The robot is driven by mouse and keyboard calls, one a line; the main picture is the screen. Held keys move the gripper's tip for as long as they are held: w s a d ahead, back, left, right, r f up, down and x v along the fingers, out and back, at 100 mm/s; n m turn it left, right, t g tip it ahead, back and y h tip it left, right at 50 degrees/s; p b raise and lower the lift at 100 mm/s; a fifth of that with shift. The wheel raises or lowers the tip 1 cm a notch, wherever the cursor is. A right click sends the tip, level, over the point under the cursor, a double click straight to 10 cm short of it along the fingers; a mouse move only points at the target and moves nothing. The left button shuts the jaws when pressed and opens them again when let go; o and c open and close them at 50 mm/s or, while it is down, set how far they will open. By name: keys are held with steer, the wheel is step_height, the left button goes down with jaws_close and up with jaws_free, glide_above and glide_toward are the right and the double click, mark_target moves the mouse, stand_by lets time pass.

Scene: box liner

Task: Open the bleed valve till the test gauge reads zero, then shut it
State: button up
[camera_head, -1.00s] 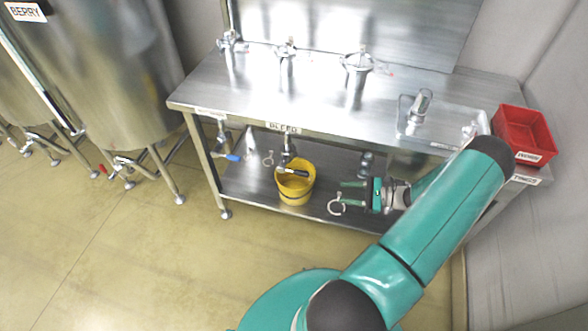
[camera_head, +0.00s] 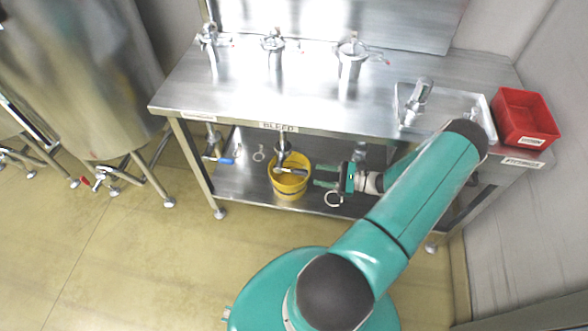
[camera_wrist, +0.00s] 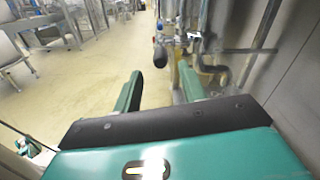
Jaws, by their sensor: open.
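The bleed valve hangs under the bench below the BLEED label (camera_head: 279,127). Its dark lever (camera_head: 289,171) lies across the mouth of the yellow bucket (camera_head: 290,188). My gripper (camera_head: 317,176) is open and empty, just right of the lever end, with its fingers pointing left. In the wrist view my gripper (camera_wrist: 162,86) has its fingers spread, and a dark rounded lever end (camera_wrist: 160,56) shows ahead between them, apart from both. I cannot make out the test gauge or its reading; the small fittings on the bench top are too small to tell.
A blue-handled valve (camera_head: 226,161) hangs under the bench's left end. The bench top (camera_head: 310,95) carries several fittings, a tray (camera_head: 446,125) and a red bin (camera_head: 524,116). Steel tanks (camera_head: 85,85) stand left.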

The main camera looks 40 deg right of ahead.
mark_target(292, 171)
steer(key=x, duration=0.9)
steer(key=shift+w+a, duration=0.15)
steer(key=shift+w, duration=0.05)
jaws_close()
